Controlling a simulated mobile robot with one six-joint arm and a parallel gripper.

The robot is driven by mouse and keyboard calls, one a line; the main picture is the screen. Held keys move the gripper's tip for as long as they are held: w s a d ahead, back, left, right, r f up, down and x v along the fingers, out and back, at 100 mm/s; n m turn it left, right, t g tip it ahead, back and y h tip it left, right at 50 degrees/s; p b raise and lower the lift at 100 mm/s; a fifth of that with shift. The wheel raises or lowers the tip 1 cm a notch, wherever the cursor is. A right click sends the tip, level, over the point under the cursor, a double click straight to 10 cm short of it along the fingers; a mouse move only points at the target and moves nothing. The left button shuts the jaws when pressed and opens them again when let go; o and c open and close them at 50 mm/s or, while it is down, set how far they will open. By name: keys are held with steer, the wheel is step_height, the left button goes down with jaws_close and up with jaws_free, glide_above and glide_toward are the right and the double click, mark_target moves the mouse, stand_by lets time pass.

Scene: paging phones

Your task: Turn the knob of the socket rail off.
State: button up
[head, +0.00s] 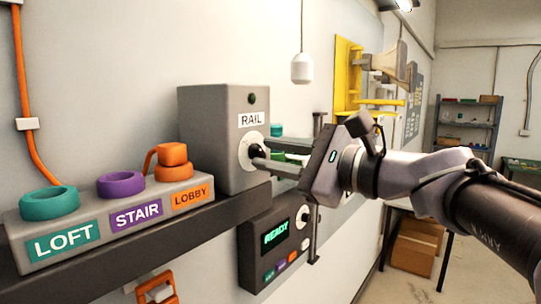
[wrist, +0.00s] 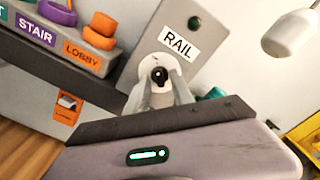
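The socket rail's control is a grey box (head: 222,112) on the wall shelf, labelled RAIL, with a small dark green lamp on top of its front. Its knob sits on a round white plate (head: 250,138). In the wrist view the knob's dark centre (wrist: 158,75) shows between my two fingertips. My gripper (head: 262,157) reaches in from the right, its fingers on either side of the knob. The fingers (wrist: 160,92) partly hide the knob, and whether they press on it cannot be told. Where the knob points is unclear.
A grey block with LOFT, STAIR and LOBBY labels (head: 112,222) stands on the shelf to the left. A panel reading READY (head: 274,240) hangs below. A white pendant (head: 302,68) hangs above right. A yellow bracket with a horn (head: 350,80) is farther back.

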steer(key=shift+d, duration=0.1)
steer(key=v, duration=1.7)
steer(key=shift+s, duration=0.2)
